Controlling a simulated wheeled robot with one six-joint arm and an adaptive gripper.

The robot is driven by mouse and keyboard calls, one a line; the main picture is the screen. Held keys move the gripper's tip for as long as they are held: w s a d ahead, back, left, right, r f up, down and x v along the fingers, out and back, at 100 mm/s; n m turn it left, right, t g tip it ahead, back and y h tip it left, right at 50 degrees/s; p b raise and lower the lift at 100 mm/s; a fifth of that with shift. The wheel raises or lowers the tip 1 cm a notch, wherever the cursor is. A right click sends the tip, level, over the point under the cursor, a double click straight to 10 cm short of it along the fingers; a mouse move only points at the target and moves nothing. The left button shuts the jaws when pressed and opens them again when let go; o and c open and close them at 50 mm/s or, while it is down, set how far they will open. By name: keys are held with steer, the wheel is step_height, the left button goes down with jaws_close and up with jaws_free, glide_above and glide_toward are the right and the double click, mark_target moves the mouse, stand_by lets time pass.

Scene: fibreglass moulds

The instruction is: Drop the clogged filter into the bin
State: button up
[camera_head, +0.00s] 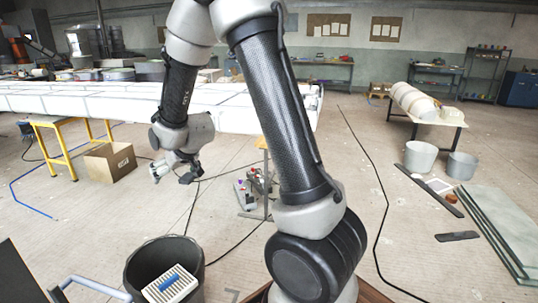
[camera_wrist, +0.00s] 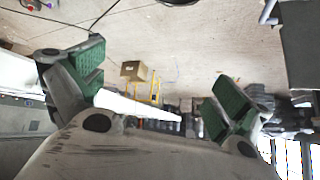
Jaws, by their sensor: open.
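A white slatted filter (camera_head: 172,285) with a blue handle shows in the mouth of a dark round bin (camera_head: 150,250), at the lower left of the head view. It looks tilted, and its lower edge is cut off by the frame. I cannot tell how deep it sits or what it rests on. My gripper (camera_head: 175,172) is open and empty, above the floor and beyond the bin. In the wrist view my gripper (camera_wrist: 150,88) shows its green-padded fingers spread wide, with nothing between them. The filter and bin are not recognisable in the wrist view.
A long white mould (camera_head: 60,100) on yellow trestles (camera_head: 58,150) stands behind my gripper. A cardboard box (camera_head: 110,162) sits on the floor. Cables cross the floor. Grey buckets (camera_head: 420,158) and stacked sheets (camera_head: 490,235) are on the right. A blue-grey handle bar (camera_head: 90,285) is near the bin.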

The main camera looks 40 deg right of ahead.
steer(key=s+d+r+g, duration=0.1)
steer(key=s+d+r, duration=0.2)
steer(key=s+r, duration=0.35)
steer(key=s+d+r+g, duration=0.1)
steer(key=s+d+r, duration=0.2)
steer(key=s+r, duration=0.3)
steer(key=s+d+r+g, duration=0.1)
steer(key=s+d, duration=0.1)
steer(key=s, duration=0.9)
steer(key=s+d+r+g+h, duration=0.1)
steer(key=s+d, duration=0.1)
steer(key=s, duration=0.9)
steer(key=shift+s+d+r+m, duration=0.3)
steer(key=shift+s+d+r, duration=0.05)
steer(key=shift+c, duration=0.2)
